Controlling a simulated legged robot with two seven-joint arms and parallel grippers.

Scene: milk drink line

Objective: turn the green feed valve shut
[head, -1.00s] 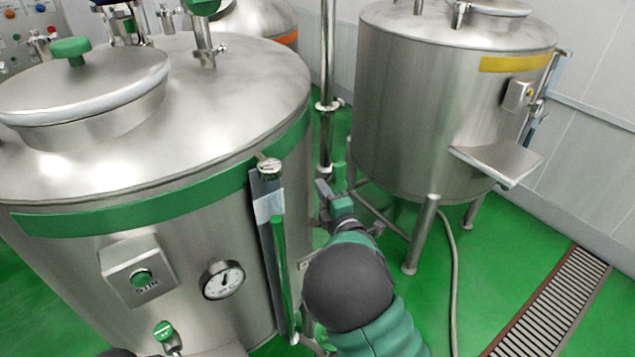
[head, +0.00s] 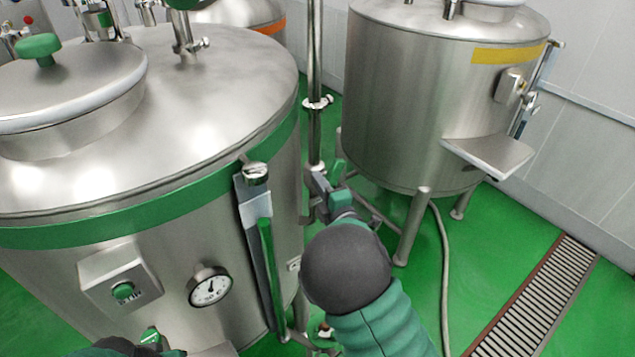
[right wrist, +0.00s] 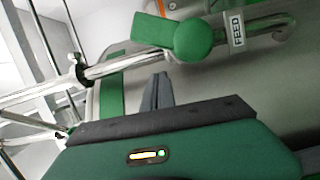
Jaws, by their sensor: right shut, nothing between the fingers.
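The green feed valve handle (right wrist: 180,38) shows in the right wrist view on a steel pipe, beside a white FEED tag (right wrist: 237,32). Its lever points to the left there, roughly along the pipe. In the head view a small green part (head: 339,170) just beyond my right gripper looks like this handle. My right gripper (right wrist: 156,92) is shut and empty. Its fingertips point toward the pipe and lie just below the handle in the wrist view, seemingly apart from it. In the head view my right gripper (head: 321,186) is partly hidden by my forearm.
A steel tank with a green band (head: 150,211) fills the left, with a dial gauge (head: 209,286) and sight tube (head: 262,240). A yellow-marked tank (head: 430,110) stands behind on the right. A hose (head: 445,270) and drain grate (head: 535,300) lie on the floor.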

